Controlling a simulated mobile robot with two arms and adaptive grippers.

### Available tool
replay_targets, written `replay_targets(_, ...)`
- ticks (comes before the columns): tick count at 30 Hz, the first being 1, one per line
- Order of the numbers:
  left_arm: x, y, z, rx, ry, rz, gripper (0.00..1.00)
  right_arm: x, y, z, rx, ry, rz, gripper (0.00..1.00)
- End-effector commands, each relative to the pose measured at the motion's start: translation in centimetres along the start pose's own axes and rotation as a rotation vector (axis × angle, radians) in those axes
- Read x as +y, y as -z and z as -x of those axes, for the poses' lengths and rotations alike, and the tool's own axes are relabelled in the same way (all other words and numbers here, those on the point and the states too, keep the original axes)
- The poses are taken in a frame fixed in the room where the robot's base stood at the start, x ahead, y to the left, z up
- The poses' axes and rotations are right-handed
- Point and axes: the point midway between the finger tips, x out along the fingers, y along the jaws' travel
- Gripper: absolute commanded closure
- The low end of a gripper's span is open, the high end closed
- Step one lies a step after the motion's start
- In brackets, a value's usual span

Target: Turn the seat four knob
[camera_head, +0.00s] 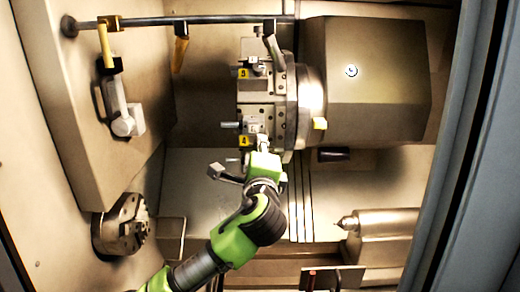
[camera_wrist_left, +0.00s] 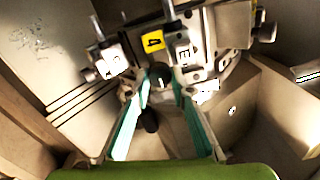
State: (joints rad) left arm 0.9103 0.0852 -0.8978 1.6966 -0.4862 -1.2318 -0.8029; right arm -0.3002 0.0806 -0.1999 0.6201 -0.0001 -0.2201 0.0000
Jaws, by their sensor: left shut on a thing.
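The seat four label (camera_head: 244,141) is a yellow tag marked 4 on the lower part of the tool turret (camera_head: 280,112). It also shows in the left wrist view (camera_wrist_left: 152,42). Just below it in the wrist view is a dark round knob (camera_wrist_left: 160,76) with a pale mark on its face. My left gripper (camera_head: 262,149) reaches up from below to the turret by this label. In the wrist view its teal fingers (camera_wrist_left: 159,84) stand on both sides of the knob and are shut on it. In the head view the gripper hides the knob. My right gripper is not in view.
A round chuck (camera_head: 121,225) is at lower left, and a tailstock (camera_head: 385,228) at lower right. A grey block holder (camera_head: 217,171) juts out left of my gripper. Metal pins stick out from the turret.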

Motion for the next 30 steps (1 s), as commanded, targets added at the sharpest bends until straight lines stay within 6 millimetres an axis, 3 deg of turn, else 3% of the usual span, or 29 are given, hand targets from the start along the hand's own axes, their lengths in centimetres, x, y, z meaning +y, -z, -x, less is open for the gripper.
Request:
replay_targets(13,0.05,0.12,0.03,0.003,-0.001,-0.01,1.0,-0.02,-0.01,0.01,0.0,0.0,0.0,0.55)
replay_targets(14,0.05,0.12,0.03,0.003,-0.001,-0.01,0.76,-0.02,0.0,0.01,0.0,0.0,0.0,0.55)
replay_targets(15,0.05,0.12,0.03,0.003,-0.001,-0.01,0.66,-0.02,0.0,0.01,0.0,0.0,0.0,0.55)
replay_targets(16,0.05,0.11,0.03,0.003,-0.001,-0.01,0.62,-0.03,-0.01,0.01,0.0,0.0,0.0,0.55)
replay_targets(26,0.03,0.06,0.07,0.001,-0.001,-0.01,0.62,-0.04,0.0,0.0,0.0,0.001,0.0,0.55)
replay_targets(30,0.03,0.12,0.98,0.003,0.0,-0.01,0.62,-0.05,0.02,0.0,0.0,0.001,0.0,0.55)
